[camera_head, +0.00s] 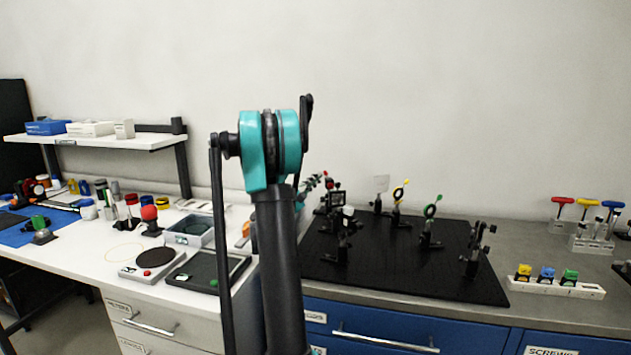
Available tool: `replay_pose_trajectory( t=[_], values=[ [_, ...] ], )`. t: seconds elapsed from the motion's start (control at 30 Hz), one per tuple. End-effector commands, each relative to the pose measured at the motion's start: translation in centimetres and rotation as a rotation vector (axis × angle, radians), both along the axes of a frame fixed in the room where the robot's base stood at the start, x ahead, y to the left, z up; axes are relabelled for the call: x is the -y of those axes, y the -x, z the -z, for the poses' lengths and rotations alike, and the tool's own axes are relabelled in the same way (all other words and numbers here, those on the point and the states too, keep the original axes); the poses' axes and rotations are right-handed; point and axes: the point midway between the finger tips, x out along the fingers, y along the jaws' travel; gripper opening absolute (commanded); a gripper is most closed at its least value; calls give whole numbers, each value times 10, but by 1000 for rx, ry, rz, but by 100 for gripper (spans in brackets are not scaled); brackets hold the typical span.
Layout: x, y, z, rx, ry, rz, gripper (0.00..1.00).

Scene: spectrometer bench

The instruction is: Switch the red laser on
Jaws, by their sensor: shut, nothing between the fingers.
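My teal and black arm (275,200) stands upright in the middle of the view. My gripper is not visible. The black optical breadboard (390,265) lies on the grey bench right of the arm. At its left are dark mounted parts, one with red on it (337,198) and one lower, in front (343,240). I cannot tell which, if either, is the red laser. Its switch and state do not show. A white card (381,184), a yellow-ringed mount (400,193), a green-ringed mount (431,211) and a black mount (474,250) also stand on the board. The arm hides part of the board's left side.
At right are a holder with coloured pieces (555,288) and T-handled tools (574,206).

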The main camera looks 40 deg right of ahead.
Motion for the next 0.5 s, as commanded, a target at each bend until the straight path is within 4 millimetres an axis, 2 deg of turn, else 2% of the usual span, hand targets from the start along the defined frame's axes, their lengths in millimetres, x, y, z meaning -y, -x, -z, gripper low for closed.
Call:
replay_pose_trajectory(
  t=[0.5],
  values=[
    [1, 1, -4, 37, -73, 0, 0]
  ],
)
